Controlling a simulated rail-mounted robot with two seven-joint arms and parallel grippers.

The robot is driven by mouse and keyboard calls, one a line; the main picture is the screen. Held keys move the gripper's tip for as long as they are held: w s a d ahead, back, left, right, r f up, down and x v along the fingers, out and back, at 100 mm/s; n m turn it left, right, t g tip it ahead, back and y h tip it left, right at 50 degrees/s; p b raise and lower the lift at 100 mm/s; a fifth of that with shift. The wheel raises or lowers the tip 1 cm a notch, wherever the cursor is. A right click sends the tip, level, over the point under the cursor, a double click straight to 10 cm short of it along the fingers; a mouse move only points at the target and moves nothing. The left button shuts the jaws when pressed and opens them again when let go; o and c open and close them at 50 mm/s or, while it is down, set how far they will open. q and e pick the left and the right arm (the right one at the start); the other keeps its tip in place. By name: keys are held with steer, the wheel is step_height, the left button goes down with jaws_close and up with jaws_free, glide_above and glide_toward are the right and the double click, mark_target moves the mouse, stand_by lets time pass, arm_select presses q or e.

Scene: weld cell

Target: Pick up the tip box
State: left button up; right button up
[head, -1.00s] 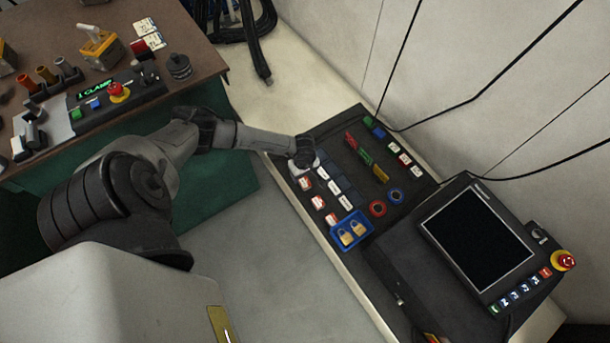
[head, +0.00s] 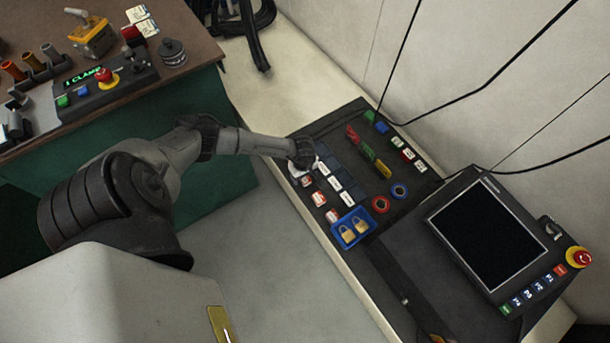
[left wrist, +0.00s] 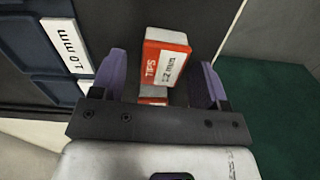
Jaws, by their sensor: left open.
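In the left wrist view a red and white tip box (left wrist: 168,62), marked "TIPS" and "1.2 mm", shows between the two purple fingers of my left gripper (left wrist: 160,76). The fingers are apart, with a gap on each side of the box. A second red and white piece (left wrist: 152,101) shows partly behind the gripper body. Other red and white boxes (head: 319,198) stand in a row along the bench edge. My right gripper is not in view.
A blue tray (head: 352,228) with padlocks sits at the row's front end. Red and blue rings (head: 380,204), colored items and a touchscreen panel (head: 487,233) are to the right. Blue bins with white labels (head: 334,184) adjoin the boxes. A brown workbench (head: 190,45) stands at left.

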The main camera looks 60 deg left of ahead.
arm_select(q)
steer(key=c, duration=1)
steer(key=shift+c, duration=0.2)
steer(key=shift+r, duration=0.15)
